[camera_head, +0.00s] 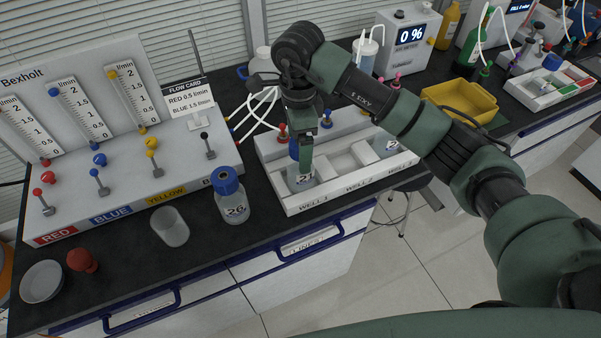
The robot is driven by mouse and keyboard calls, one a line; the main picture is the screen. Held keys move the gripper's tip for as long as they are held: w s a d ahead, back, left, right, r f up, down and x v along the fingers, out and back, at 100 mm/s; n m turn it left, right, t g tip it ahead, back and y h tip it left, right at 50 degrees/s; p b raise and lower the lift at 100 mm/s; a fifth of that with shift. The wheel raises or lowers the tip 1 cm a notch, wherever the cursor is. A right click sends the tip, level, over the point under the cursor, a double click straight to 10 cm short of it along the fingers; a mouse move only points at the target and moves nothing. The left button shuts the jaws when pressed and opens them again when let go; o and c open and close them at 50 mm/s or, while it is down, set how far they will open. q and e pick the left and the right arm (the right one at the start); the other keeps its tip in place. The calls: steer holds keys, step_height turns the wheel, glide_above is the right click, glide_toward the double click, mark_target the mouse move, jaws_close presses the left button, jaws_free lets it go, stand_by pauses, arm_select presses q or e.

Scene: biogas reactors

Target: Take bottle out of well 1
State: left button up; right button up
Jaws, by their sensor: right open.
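The white rack (337,197) stands on the black bench, with its front wells marked WELL 1, WELL 2 and so on. A clear bottle (300,183) with a blue cap and a number label stands in well 1, at the left end. My right gripper (303,155) points down at this bottle's cap, with its jaws open. It hides part of the cap and neck, and I cannot tell whether the fingers touch the bottle. Another bottle (385,149) stands in the right-hand well, partly behind my arm. The middle well looks empty. My left gripper is out of view.
White tubes and coloured fittings line the rack's back. A yellow bin (459,104) stands to the right.

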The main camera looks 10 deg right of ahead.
steer(key=shift+f, duration=0.4)
steer(key=f+p, duration=0.1)
steer(key=f, duration=0.1)
steer(key=f+p, duration=0.2)
steer(key=f, duration=0.1)
steer(key=shift+w+d+f, duration=0.2)
steer(key=shift+f, duration=0.55)
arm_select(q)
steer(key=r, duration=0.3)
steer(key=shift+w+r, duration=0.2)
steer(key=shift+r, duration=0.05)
arm_select(e)
steer(key=c, duration=1.9)
